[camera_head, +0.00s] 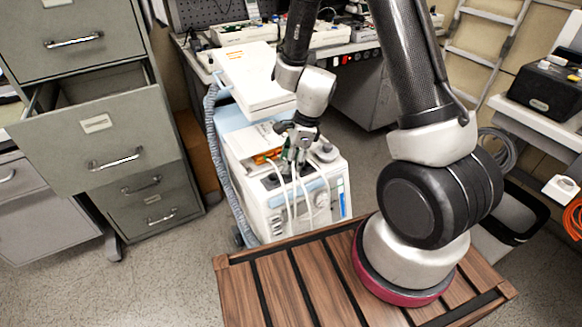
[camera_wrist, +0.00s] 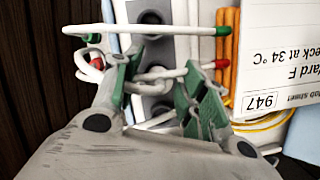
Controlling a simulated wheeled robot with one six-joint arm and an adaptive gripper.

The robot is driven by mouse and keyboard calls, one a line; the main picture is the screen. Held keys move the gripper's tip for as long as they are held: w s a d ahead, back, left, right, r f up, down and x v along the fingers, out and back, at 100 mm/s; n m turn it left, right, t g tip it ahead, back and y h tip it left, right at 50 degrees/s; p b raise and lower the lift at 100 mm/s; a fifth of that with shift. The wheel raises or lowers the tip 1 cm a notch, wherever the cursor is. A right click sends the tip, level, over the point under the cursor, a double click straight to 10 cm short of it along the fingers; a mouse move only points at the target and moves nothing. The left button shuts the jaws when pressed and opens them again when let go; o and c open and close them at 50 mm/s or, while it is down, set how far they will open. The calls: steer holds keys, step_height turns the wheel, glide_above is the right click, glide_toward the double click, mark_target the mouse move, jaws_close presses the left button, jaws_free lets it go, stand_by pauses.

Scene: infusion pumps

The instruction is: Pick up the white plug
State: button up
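My gripper (camera_wrist: 161,76) is over the top of the white infusion pump (camera_head: 331,205), with its green-padded fingers apart. In the wrist view, a white lead with a red tip (camera_wrist: 160,76) runs across the space between the fingers. A second white lead with a green tip (camera_wrist: 170,30) lies beyond the fingertips. I cannot tell which of these is the white plug, or whether a finger touches one. In the head view, white cords (camera_head: 292,205) hang down the pump's front below my gripper (camera_head: 296,150). The gripper partly hides the pump's top.
An orange item and a printed label card (camera_wrist: 272,60) lie beside the fingers. A grey filing cabinet (camera_head: 125,130) with an open drawer stands at the left. A slatted wooden surface (camera_head: 265,290) is in front. A cluttered bench stands behind the pump.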

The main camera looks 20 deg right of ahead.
jaws_close()
steer(key=shift+r, duration=0.1)
step_height(320, 180, up, 10)
steer(key=shift+f, duration=0.1)
stand_by(0.4)
